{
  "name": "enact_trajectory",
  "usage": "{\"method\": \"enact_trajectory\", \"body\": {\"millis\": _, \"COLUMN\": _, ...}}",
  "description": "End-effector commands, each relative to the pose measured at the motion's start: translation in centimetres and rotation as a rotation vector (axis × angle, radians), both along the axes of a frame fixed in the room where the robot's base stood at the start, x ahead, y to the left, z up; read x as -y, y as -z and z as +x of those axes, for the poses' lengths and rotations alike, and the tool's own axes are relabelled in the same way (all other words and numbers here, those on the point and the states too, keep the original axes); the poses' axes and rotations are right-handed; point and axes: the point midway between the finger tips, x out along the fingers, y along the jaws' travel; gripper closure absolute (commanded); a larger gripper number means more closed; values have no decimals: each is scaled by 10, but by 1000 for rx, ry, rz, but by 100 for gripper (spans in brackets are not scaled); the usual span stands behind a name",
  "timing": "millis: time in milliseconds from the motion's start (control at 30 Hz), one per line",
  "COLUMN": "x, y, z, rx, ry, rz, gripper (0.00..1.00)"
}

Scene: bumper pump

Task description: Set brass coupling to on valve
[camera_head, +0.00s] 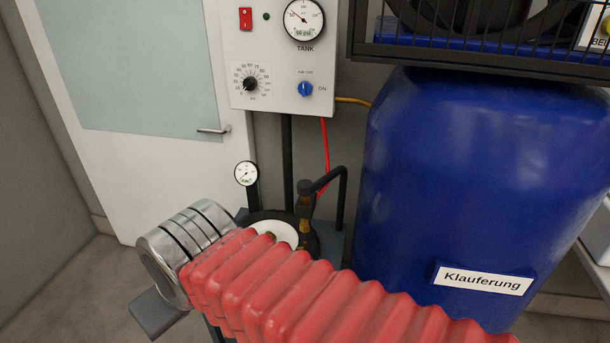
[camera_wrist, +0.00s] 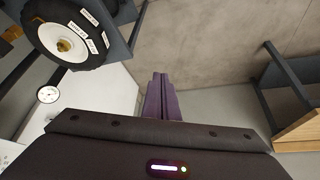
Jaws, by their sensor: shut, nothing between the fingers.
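My gripper (camera_wrist: 160,82) shows in the wrist view as two purple fingers pressed together with nothing between them. A black wheel with a white hub (camera_wrist: 51,43) stands at the upper left of that view, apart from my fingers. A small brass fitting (camera_wrist: 63,46), which looks like the valve, sits in the hub. In the head view, my red arm partly hides the wheel and its white hub (camera_head: 277,231). A brass-coloured piece (camera_head: 304,208), probably the coupling, hangs under a black bent pipe beside the hub. I cannot tell whether it touches anything below.
A control panel (camera_head: 277,75) with gauges, a red switch and a blue knob is on the wall. A small gauge (camera_head: 246,173) stands below it. A big blue tank (camera_head: 470,180) blocks the right. A wooden bench (camera_wrist: 301,133) is at the wrist view's right. Bare floor lies between.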

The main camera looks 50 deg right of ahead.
Motion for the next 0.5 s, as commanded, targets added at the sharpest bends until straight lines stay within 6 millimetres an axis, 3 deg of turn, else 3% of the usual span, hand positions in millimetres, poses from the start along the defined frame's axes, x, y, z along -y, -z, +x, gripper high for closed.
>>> {"method": "enact_trajectory", "body": {"millis": 267, "x": 60, "y": -41, "z": 35, "rx": -42, "ry": 211, "rz": 15, "gripper": 100}}
{"method": "enact_trajectory", "body": {"millis": 500, "x": 142, "y": -83, "z": 65, "rx": -86, "ry": 471, "rz": 37, "gripper": 100}}
